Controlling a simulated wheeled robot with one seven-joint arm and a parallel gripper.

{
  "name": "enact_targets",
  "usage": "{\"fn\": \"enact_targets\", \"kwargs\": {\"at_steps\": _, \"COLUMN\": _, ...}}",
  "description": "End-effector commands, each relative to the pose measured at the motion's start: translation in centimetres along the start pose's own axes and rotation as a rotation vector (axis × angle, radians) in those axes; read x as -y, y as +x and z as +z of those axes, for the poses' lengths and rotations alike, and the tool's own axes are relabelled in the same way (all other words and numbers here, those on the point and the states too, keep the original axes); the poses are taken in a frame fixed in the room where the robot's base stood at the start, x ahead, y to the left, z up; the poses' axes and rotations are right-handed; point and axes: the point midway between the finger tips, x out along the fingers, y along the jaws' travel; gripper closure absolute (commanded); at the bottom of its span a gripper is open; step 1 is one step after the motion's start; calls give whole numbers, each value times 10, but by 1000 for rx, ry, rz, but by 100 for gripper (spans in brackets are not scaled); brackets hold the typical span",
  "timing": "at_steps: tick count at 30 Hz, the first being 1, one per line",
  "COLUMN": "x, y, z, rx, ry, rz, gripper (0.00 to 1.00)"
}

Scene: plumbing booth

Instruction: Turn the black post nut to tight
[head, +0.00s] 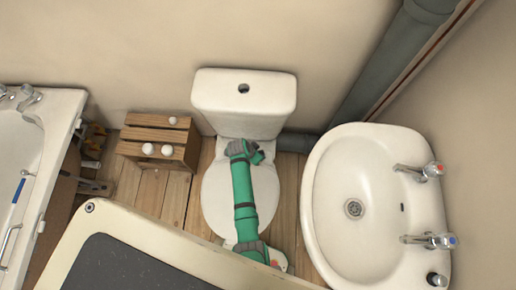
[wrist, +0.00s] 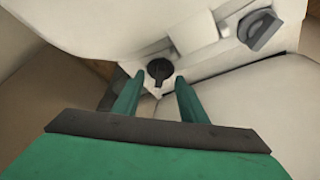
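The black post nut (wrist: 160,71) shows in the wrist view as a small round black piece with a short stub below it, against a white part under the cistern. My gripper (wrist: 158,82) is open, with its two green fingers apart and pointing toward the nut. The nut shows in the gap just past the fingertips; I cannot tell whether they touch it. In the head view my gripper (head: 246,152) is over the toilet, just in front of the cistern (head: 244,98). The nut cannot be made out there.
A dark grey knob (wrist: 261,29) sits on the white surface to the right of the nut. The sink (head: 340,205) stands right of the toilet (head: 213,198). A wooden crate (head: 158,135) is to its left, by the bathtub (head: 62,118). A grey pipe (head: 385,62) runs behind the sink.

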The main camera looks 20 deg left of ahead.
Motion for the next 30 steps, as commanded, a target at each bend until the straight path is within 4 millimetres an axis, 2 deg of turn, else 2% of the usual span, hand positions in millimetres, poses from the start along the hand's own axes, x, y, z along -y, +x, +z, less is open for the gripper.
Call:
{"fn": "enact_targets", "kwargs": {"at_steps": 6, "x": 0, "y": 13, "z": 0, "rx": 1, "ry": 0, "rz": 1, "gripper": 61}}
{"fn": "enact_targets", "kwargs": {"at_steps": 14, "x": 0, "y": 14, "z": 0, "rx": 0, "ry": 0, "rz": 0, "gripper": 61}}
{"fn": "enact_targets", "kwargs": {"at_steps": 15, "x": 0, "y": 14, "z": 0, "rx": 0, "ry": -1, "rz": 0, "gripper": 64}}
{"fn": "enact_targets", "kwargs": {"at_steps": 18, "x": 0, "y": 14, "z": 0, "rx": 0, "ry": 0, "rz": 0, "gripper": 88}}
{"fn": "enact_targets", "kwargs": {"at_steps": 20, "x": 0, "y": 14, "z": 0, "rx": 0, "ry": -1, "rz": 0, "gripper": 100}}
{"fn": "enact_targets", "kwargs": {"at_steps": 30, "x": 1, "y": 14, "z": 0, "rx": 0, "ry": 55, "rz": 23, "gripper": 100}}
